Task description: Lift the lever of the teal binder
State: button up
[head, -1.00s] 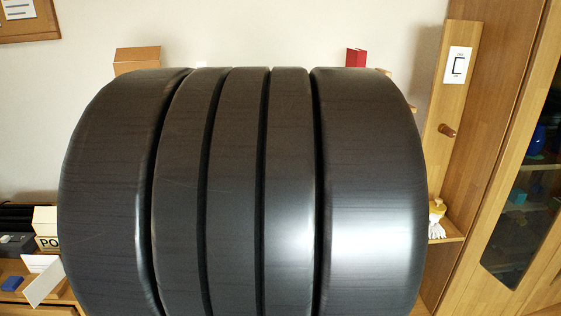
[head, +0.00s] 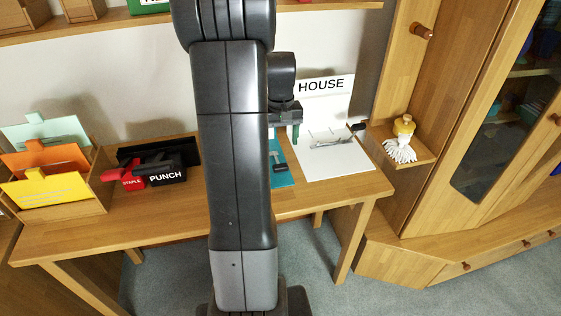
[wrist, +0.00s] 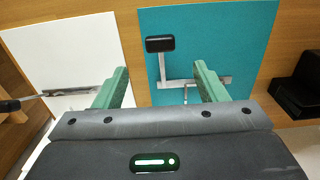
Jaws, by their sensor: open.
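The teal binder (head: 283,179) lies open on the desk, partly hidden behind my arm in the head view. In the wrist view, the teal binder (wrist: 250,25) fills the middle. Its lever (wrist: 160,44) is a bent metal bar with a black tip, which also shows in the head view (head: 281,167). My gripper (wrist: 161,70) is open and empty above the binder, its green fingers on either side of the lever's line. The black tip shows between and beyond the fingertips. I cannot tell the height gap.
A white binder (head: 330,170) marked HOUSE lies open to the right, its black-tipped lever (head: 357,127) sticking up. A red stapler (head: 132,179), a black punch (head: 166,174) and a folder rack (head: 97,208) stand left on the desk (head: 150,222). A shelf (head: 130,22) runs above.

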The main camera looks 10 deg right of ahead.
aim_at(280, 165)
notch_tip(280, 165, down, 9)
jog(key=shift+f+b, duration=0.1)
jog(key=shift+b, duration=0.25)
